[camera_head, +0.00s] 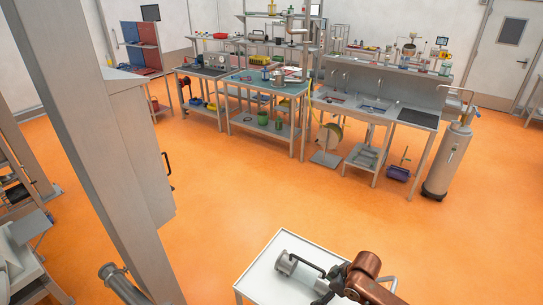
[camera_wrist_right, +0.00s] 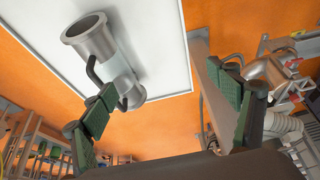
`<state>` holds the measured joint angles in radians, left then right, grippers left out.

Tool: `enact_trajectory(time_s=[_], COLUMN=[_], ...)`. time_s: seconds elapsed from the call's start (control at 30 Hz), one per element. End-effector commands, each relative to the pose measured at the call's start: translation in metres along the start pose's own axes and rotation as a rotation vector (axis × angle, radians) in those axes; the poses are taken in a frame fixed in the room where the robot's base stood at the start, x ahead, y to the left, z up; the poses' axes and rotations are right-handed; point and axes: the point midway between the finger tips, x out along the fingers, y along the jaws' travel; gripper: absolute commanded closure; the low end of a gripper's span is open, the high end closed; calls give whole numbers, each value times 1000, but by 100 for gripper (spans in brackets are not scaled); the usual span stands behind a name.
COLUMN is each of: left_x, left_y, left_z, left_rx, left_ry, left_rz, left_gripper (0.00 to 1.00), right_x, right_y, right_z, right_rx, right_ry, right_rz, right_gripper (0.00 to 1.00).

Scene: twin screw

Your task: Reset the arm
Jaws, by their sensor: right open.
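A grey metal part (camera_wrist_right: 118,62) with a wide flanged round end and dark curved handles lies on a white-topped table (camera_wrist_right: 165,35). In the head view the same metal part (camera_head: 286,264) shows at the bottom, partly covered by my copper-coloured right arm. My right gripper (camera_wrist_right: 162,80) is open, with its two green-padded fingers spread wide apart. One finger is close to the narrow end of the part in the wrist view; I cannot tell whether it touches. Nothing shows held between the fingers. My left gripper is not in view.
The white table (camera_head: 256,280) stands at the front, with open orange floor (camera_head: 240,210) behind it. A steel post (camera_head: 95,140) rises at left. Workbenches (camera_head: 265,85), a sink counter (camera_head: 375,105) and a gas cylinder (camera_head: 450,160) stand farther back.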

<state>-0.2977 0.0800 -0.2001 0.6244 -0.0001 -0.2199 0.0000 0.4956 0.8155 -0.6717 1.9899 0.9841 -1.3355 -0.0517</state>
Motion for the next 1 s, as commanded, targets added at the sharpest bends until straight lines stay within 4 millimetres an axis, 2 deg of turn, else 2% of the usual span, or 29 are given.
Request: enact_trajectory(time_s=[0.23, 0.47, 0.57, 0.63, 0.8, 1.0], left_x=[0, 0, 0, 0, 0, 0], left_y=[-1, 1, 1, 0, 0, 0], left_z=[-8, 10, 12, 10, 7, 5], left_rx=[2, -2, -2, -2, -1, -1], left_ry=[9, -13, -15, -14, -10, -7], left_rz=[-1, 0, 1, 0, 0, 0], left_gripper=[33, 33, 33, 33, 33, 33], right_x=[17, 27, 25, 20, 0, -24], right_y=[-33, -68, -84, -93, -108, -125], right_z=[12, 39, 65, 91, 160, 227], right_rx=[32, 133, 232, 318, 522, 691], right_ry=[33, 77, 93, 94, 57, -11], right_rz=[-1, 31, 70, 110, 215, 311], right_gripper=[19, 19, 19, 19, 19, 19])
